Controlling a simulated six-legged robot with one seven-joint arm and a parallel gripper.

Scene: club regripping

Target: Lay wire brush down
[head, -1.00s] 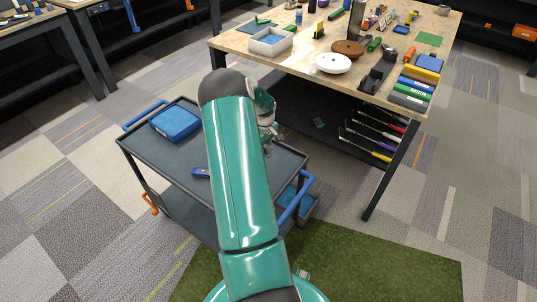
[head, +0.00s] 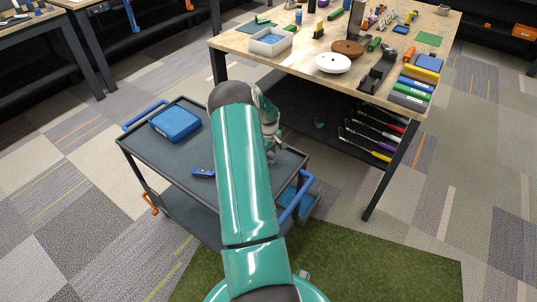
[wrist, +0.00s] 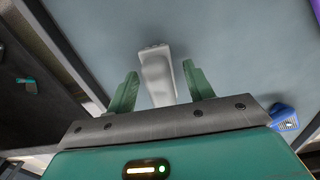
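In the wrist view a pale grey, bar-like object (wrist: 157,78) with a wider far end lies between my fingers, over the grey cart top (wrist: 240,45). It may be the wire brush, but I see no bristles. My gripper (wrist: 160,68) has its two green fingers spread, with a clear gap on each side of this object. Whether it rests on the surface is hard to tell. In the head view my arm hides the fingertips and that object; the cart top (head: 160,155) shows beneath the arm.
On the cart are a blue box (head: 175,123) and a blue-handled tool (head: 203,173). A wooden workbench (head: 300,65), crowded with items, stands behind right, with several clubs (head: 370,145) on its lower shelf. The cart top between box and tool is clear.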

